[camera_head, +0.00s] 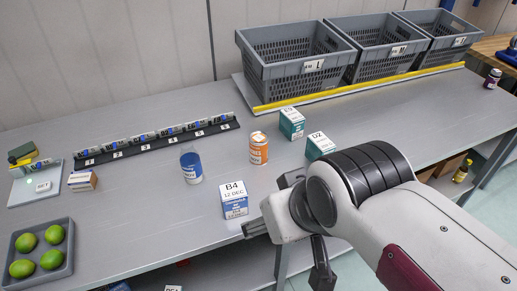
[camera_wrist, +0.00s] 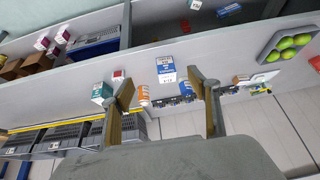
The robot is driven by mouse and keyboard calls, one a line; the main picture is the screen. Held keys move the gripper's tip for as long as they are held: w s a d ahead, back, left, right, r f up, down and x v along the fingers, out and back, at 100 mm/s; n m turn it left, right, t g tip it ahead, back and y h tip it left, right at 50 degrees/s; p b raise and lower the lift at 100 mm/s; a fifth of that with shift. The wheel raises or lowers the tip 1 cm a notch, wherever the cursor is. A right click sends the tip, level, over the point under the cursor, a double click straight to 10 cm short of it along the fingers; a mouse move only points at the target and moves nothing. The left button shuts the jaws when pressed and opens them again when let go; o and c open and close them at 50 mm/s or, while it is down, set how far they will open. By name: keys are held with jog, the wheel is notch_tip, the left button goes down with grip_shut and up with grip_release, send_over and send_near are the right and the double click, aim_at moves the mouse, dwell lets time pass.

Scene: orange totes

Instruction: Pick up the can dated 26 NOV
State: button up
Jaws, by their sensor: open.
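An orange can (camera_head: 258,150) and a blue can (camera_head: 191,168) stand upright on the grey table. No 26 NOV date is legible on either. In the wrist view the orange can (camera_wrist: 143,96) shows between my fingers, and the blue can (camera_wrist: 186,88) is partly hidden by the right finger. My gripper (camera_head: 285,255) is open and empty at the table's front edge, apart from both cans; its fingers also show spread in the wrist view (camera_wrist: 163,92). A white-and-blue box (camera_head: 234,202) marked B4, 12 DEC, stands close to my gripper, in front of the cans.
Two green-and-white boxes (camera_head: 292,122) (camera_head: 320,145) stand right of the orange can. Grey crates (camera_head: 300,80) line the back behind a yellow strip (camera_head: 300,100). A dark numbered rack (camera_head: 150,145) lies back left. A tray (camera_head: 67,262) of green fruit is at left.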

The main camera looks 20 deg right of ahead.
jog(key=w+a+r+m+t, duration=0.1)
jog(key=w+a+r+t, duration=0.1)
jog(key=w, duration=0.8)
jog(key=w+a+r+m+t, duration=0.1)
jog(key=w+a+m+t, duration=0.1)
jog(key=w, duration=0.8)
jog(key=w+a+r+m+t, duration=0.1)
jog(key=w+a+r+t, duration=0.1)
jog(key=w, duration=0.8)
jog(key=w+d+f+m+h, duration=0.1)
jog(key=w+d+f+m, duration=0.15)
jog(key=w, duration=0.25)
jog(key=m+g+h, duration=0.5)
jog(key=h, duration=0.6)
send_near(259, 138)
jog(key=x, duration=0.2)
jog(key=shift+d, duration=0.25)
jog(key=shift+x, duration=1.35)
